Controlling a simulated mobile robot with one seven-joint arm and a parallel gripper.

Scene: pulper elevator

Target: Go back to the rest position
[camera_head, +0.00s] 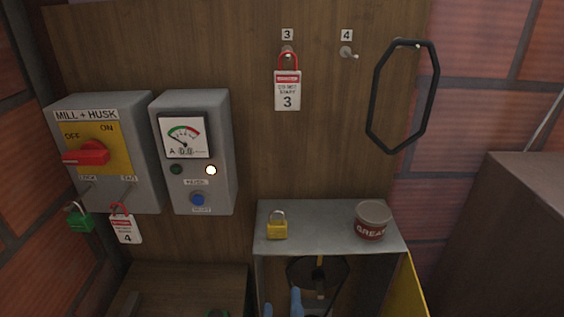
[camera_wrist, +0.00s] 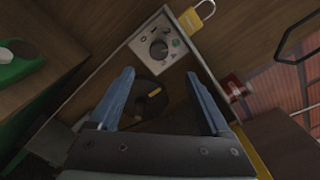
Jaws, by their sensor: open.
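My gripper (camera_wrist: 166,95) is open with nothing between its two blue fingers. In the head view, the blue fingers (camera_head: 282,304) show at the bottom edge, in front of the opening under the metal shelf (camera_head: 322,212). In the wrist view, a dark round part with a yellow mark (camera_wrist: 152,92) lies beyond and between the fingers. It also shows under the shelf in the head view (camera_head: 318,274), partly hidden. A panel with a round knob (camera_wrist: 159,48) is beyond the fingertips in the wrist view.
A yellow padlock (camera_head: 277,228) and a grease tin (camera_head: 372,220) stand on the shelf. A black belt (camera_head: 375,105) hangs at right. The switch box (camera_head: 107,150), with green padlock (camera_head: 79,218) and tag 4 (camera_head: 124,228), is left. Tag 3 (camera_head: 288,90) hangs above; peg 4 (camera_head: 348,52) is empty.

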